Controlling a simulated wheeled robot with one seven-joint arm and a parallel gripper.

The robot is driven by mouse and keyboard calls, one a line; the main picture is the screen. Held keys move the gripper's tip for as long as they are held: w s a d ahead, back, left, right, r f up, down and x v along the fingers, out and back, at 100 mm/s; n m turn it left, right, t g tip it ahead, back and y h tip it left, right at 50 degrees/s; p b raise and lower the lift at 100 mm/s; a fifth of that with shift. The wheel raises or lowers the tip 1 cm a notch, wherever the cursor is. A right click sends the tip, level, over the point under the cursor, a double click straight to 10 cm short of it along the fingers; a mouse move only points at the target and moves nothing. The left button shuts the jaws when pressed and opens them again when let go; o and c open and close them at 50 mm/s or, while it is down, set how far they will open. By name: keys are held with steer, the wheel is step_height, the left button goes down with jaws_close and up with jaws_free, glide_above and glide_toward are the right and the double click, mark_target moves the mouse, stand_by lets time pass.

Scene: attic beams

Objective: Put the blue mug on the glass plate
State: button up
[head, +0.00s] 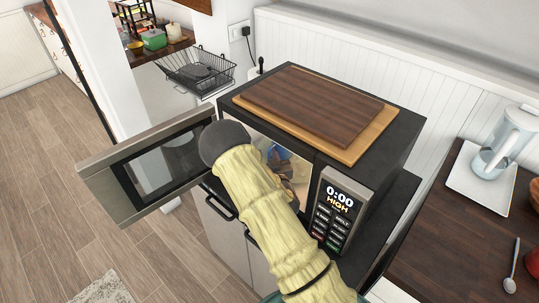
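A black microwave (395,128) stands with its door (165,165) swung open to the left. My arm crosses in front of the opening and hides most of the inside. A small part of the interior (290,160) shows to the right of my arm, with bluish and brown patches that I cannot make out. I cannot pick out the blue mug or the glass plate. My gripper is not visible; my arm's dark rounded joint hides what lies beyond it.
Two wooden boards (315,103) lie on top of the microwave. A black wire rack (197,72) is behind it. On the right counter (455,245) are a glass pitcher (503,148) on a white square plate (480,181) and a spoon (512,265). Open floor (60,190) lies left.

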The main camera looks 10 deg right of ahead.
steer(key=shift+r, duration=0.15)
steer(key=shift+s, duration=0.25)
steer(key=s+b, duration=0.1)
steer(key=s, duration=0.2)
steer(key=s+b, duration=0.1)
steer(key=s, duration=0.2)
steer(key=s+b, duration=0.1)
steer(key=s, duration=0.2)
steer(key=shift+s+d+f, duration=0.2)
steer(key=shift+s+d, duration=0.05)
steer(key=shift+s+r+p, duration=0.15)
steer(key=shift+s+p, duration=0.85)
steer(key=shift+p, duration=0.15)
steer(key=shift+d, duration=0.1)
